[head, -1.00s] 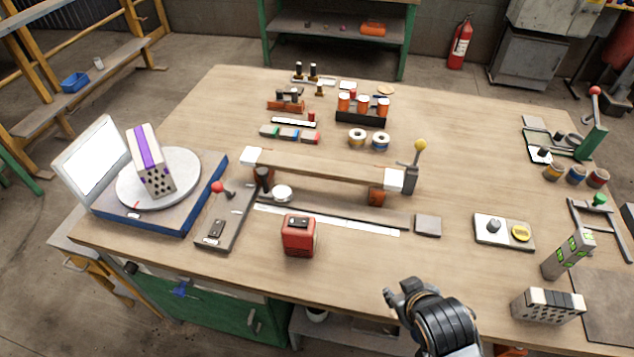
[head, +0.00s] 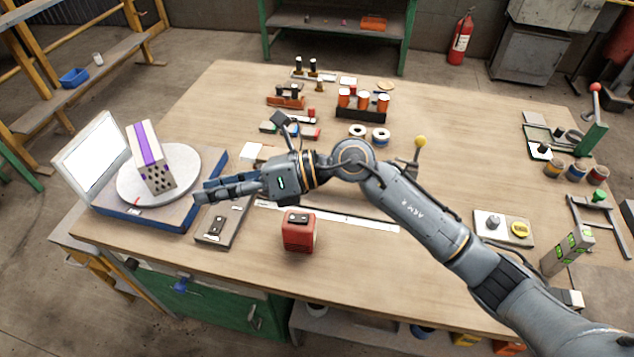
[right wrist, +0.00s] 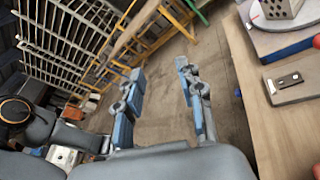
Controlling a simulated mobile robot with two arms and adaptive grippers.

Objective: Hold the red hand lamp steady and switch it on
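The red hand lamp (head: 299,233) stands upright near the front edge of the workbench, with a dark switch plate on its top face. Whether it is lit cannot be told. My right gripper (head: 205,190) reaches in from the lower right and points left, above the bench and to the upper left of the lamp. It is open and empty; the right wrist view shows its two fingers (right wrist: 162,98) spread apart with only floor between them. A small red patch at that view's lower right edge may be the lamp. My left gripper is not in view.
A turntable (head: 190,162) with a purple-striped hollow brick (head: 150,158) stands at left. A grey plate (head: 212,236) with a dark switch lies left of the lamp. My right arm hides part of the wooden beam. Bare bench lies right of the lamp.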

